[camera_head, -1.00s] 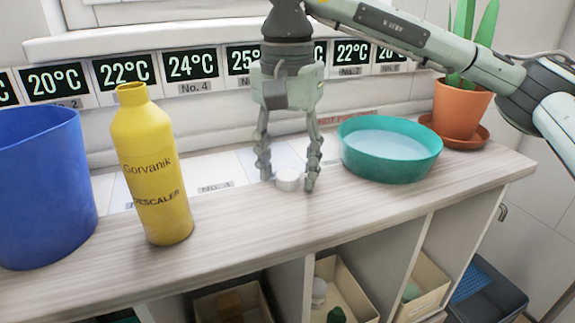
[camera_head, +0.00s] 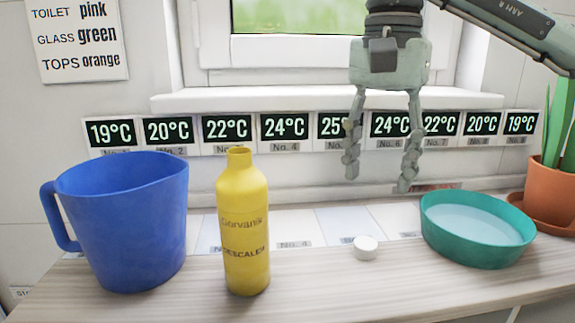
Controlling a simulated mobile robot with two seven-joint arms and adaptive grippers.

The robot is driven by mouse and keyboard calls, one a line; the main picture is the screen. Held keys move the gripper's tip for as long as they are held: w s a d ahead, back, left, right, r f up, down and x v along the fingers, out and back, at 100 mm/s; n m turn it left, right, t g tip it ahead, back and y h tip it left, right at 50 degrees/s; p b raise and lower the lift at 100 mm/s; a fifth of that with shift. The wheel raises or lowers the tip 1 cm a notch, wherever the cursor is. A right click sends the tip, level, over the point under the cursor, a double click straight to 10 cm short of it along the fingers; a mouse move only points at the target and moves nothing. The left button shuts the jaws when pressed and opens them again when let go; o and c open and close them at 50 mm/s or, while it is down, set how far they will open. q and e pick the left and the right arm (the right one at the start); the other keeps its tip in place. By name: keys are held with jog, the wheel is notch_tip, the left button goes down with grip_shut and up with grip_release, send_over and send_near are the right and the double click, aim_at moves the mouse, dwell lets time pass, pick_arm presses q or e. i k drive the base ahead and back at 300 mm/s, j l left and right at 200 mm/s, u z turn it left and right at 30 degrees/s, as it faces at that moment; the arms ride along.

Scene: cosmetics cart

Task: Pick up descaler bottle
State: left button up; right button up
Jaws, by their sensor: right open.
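The yellow descaler bottle (camera_head: 243,225) stands upright and uncapped on the counter, left of the middle, with its label facing me. A small white cap (camera_head: 365,247) lies on the counter to its right. My right gripper (camera_head: 379,178) points down with its fingers apart and nothing between them. It is raised above the counter, to the right of the bottle and higher in the picture than the cap. My left gripper does not show.
A large blue jug (camera_head: 125,225) stands close to the left of the bottle. A teal basin (camera_head: 477,230) of water and a potted plant (camera_head: 550,190) stand at the right. A windowsill (camera_head: 320,98) and several temperature displays run behind. The counter (camera_head: 310,285) is clear in front of the cap.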

aim_at(242, 189)
jog(key=k, duration=1.45)
